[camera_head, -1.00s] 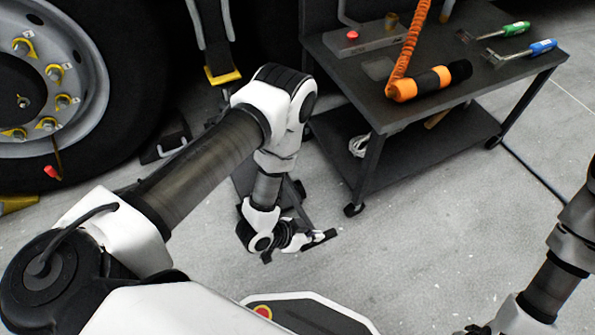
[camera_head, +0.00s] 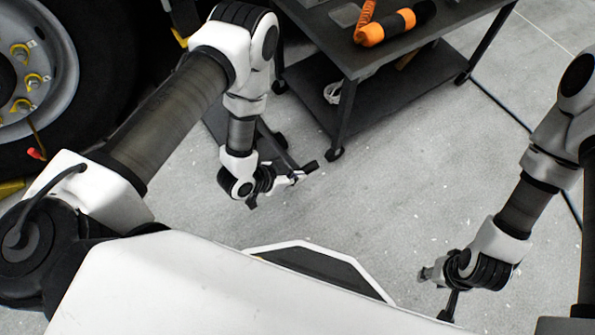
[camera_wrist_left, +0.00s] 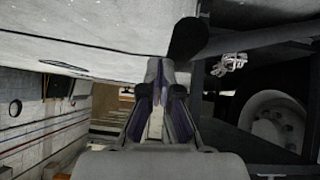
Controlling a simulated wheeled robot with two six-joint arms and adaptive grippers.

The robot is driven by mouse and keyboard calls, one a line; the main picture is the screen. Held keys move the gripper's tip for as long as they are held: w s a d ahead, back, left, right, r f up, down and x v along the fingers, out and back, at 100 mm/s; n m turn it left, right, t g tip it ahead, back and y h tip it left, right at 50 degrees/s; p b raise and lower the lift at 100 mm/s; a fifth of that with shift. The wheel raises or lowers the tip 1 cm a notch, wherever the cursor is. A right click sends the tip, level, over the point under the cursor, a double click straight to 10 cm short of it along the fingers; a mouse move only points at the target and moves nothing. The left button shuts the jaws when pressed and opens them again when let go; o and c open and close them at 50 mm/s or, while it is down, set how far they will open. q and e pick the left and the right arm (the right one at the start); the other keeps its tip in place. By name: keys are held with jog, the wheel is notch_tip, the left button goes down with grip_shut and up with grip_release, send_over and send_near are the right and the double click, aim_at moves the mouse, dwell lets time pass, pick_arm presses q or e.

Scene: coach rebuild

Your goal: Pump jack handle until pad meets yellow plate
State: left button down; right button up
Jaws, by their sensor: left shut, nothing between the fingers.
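My left gripper (camera_head: 303,174) is shut and empty, low over the floor in the head view. Its closed fingers (camera_wrist_left: 157,80) show in the wrist view. A dark bar that looks like the jack handle (camera_head: 275,143) slants down behind the gripper. In the wrist view the dark handle (camera_wrist_left: 230,42) ends in a thick round tip just right of the fingertips, apart from them in the picture; contact is unclear. The jack body is mostly hidden behind my left arm, and its pad is not visible. Only a yellow sliver, perhaps the yellow plate (camera_head: 181,40), shows. My right gripper (camera_head: 438,286) hangs at lower right, fingers unclear.
A dark two-shelf cart (camera_head: 400,95) stands at the back, with an orange and black tool (camera_head: 385,27) on top and a pale coil (camera_head: 332,92) below. A large wheel (camera_head: 45,60) is at left. The floor (camera_head: 390,190) between my arms is clear.

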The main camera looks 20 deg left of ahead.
pick_arm(q)
jog(key=p+v, duration=0.2)
jog(key=v, duration=0.6)
jog(key=shift+p, duration=0.3)
jog(key=shift+w+a+n, duration=0.1)
jog(key=shift+n, duration=0.2)
dwell(0.5)
